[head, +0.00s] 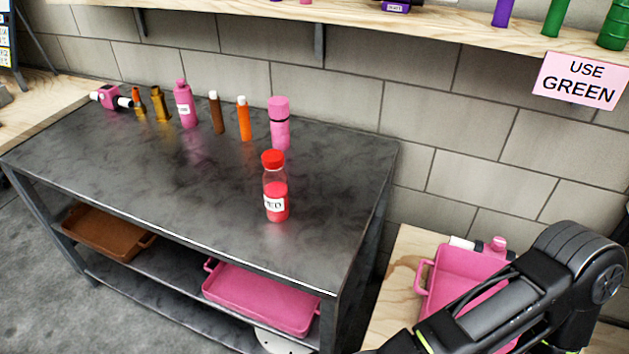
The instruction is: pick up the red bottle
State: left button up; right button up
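The red bottle (275,190) stands upright on the dark metal table (150,190), near its front right part. It is clear with red contents, a red cap and a white label. Nothing touches it. My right arm comes in at the lower right, over a wooden surface, well apart from the bottle. Its gripper is out of the frame. My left arm and gripper are not in view.
Behind the bottle stand a pink canister (279,123), an orange tube (243,119), a brown tube (216,113) and a pink bottle (185,104). A pink tray (262,298) is on the lower shelf. Another pink tray (425,278) sits right. The table's front middle is clear.

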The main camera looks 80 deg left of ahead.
aim_at(275, 182)
jog(key=u, duration=0.45)
jog(key=j+u, duration=0.15)
jog(key=u, duration=0.7)
jog(key=j+u, duration=0.1)
jog(key=u, duration=0.8)
jog(key=i+j+u, duration=0.1)
jog(key=u, duration=0.8)
jog(key=z, duration=1.6)
jog(key=k+j, duration=0.7)
jog(key=k, duration=0.2)
